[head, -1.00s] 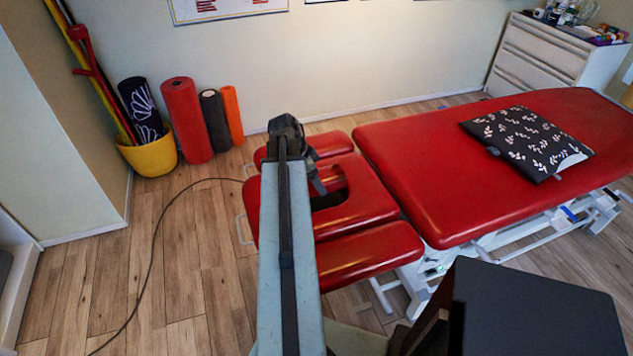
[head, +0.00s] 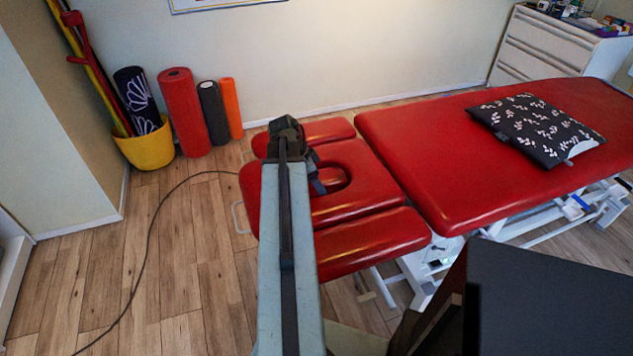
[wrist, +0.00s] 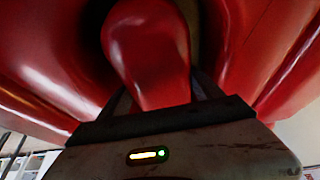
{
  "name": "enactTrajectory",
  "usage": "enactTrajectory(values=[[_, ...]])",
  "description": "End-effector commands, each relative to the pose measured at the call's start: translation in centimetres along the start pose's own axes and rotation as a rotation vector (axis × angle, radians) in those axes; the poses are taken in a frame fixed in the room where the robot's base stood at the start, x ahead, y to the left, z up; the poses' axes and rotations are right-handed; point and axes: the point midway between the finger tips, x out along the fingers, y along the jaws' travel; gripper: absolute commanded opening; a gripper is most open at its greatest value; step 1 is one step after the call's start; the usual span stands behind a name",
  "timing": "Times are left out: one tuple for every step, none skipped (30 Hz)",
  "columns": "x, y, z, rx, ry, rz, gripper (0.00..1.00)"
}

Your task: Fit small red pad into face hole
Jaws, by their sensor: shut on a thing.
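The small red pad (wrist: 148,55) is a rounded, glossy piece in the wrist view. My gripper (wrist: 158,88) is shut on it, with one dark finger on each side. Dark gaps show beside the pad, between it and the surrounding red upholstery. In the head view the face hole (head: 346,177) is a dark-edged opening in the middle section of the red headrest (head: 365,195). Red shows inside the opening. My gripper (head: 317,176) is at the hole's left side, and my arm covers part of the headrest. How deep the pad sits cannot be told.
The long red table top (head: 450,160) lies right of the headrest, with a patterned dark cushion (head: 535,128) on it. Rolled mats (head: 185,112) and a yellow bucket (head: 147,147) stand by the wall. A cable (head: 150,245) crosses the open wooden floor at left.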

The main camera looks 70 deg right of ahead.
Motion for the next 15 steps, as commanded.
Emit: enactTrajectory(values=[[-0.01,0.0,-0.02,0.0,0.0,0.0,0.27],[-0.01,0.0,-0.03,0.0,0.0,0.0,0.27],[-0.01,0.01,-0.03,0.0,0.0,0.0,0.27],[-0.01,0.01,-0.03,0.0,0.0,0.0,0.27],[0.0,0.0,-0.04,0.0,0.0,0.0,0.27],[0.0,0.01,-0.04,0.001,0.0,0.0,0.83],[0.0,0.01,-0.04,0.001,0.0,0.0,0.91],[0.0,0.01,-0.05,0.001,0.0,0.0,0.99],[0.0,0.01,-0.05,0.001,0.0,0.0,1.0],[0.01,0.01,-0.05,0.001,0.0,0.0,1.0],[0.01,0.01,-0.05,0.001,0.0,0.0,1.0],[0.01,0.02,-0.06,0.001,0.0,0.0,1.0],[0.01,0.02,-0.06,0.001,0.0,0.0,1.0],[0.01,0.02,-0.06,0.001,0.0,0.0,1.0],[0.02,0.03,-0.06,0.001,0.0,0.001,1.0]])
